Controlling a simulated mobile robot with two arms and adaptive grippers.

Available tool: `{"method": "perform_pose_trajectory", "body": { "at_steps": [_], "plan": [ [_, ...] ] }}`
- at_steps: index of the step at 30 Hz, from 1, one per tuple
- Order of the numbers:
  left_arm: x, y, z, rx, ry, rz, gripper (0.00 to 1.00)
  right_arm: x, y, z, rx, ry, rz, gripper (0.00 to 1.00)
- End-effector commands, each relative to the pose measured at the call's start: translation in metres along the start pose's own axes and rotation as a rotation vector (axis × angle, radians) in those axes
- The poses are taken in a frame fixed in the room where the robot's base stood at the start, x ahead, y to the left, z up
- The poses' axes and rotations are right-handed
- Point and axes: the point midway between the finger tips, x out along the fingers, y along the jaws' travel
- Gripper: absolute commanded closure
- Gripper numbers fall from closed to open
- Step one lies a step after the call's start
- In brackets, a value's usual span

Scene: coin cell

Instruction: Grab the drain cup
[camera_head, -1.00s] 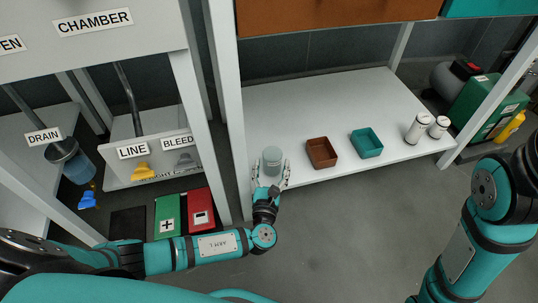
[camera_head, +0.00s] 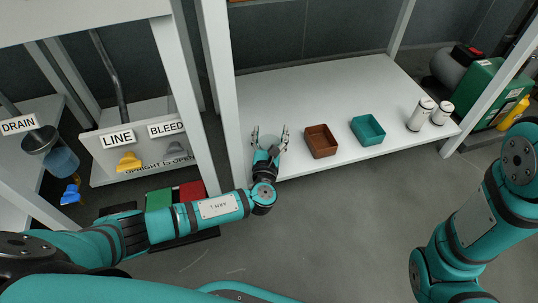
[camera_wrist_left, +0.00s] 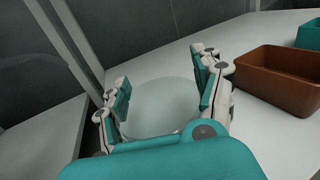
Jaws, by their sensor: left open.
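A pale, translucent round cup (camera_wrist_left: 160,105) stands on the white bench, seen from above in the left wrist view. My left gripper (camera_wrist_left: 160,80) is open, with its fingers on both sides of the cup. Whether they touch it I cannot tell. In the head view my left gripper (camera_head: 270,135) reaches over the bench's front left corner and mostly hides the cup. A blue cup-like container (camera_head: 62,160) hangs below the pipe fitting by the DRAIN sign (camera_head: 19,124). My right gripper is outside the views.
A brown tray (camera_head: 320,141) stands right of my left gripper, with a teal tray (camera_head: 367,130) beyond it. Two white canisters (camera_head: 427,113) stand at the bench's right end. A white post (camera_head: 218,90) rises close on the left.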

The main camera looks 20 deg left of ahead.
Motion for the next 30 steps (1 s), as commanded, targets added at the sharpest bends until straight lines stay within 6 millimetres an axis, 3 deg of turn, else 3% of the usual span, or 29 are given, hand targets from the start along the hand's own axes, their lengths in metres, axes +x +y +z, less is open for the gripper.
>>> {"method": "perform_pose_trajectory", "body": {
  "at_steps": [4, 15, 30],
  "plan": [
    [-0.0001, 0.0003, 0.0007, 0.001, 0.0, 0.0, 0.35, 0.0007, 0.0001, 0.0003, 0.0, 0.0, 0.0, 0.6],
    [-0.0004, 0.0003, 0.0004, 0.001, 0.0, 0.0, 0.83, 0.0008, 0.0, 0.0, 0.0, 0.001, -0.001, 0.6],
    [-0.0005, 0.0004, 0.0, 0.001, 0.0, 0.001, 0.99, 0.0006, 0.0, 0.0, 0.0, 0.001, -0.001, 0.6]
  ]
}}
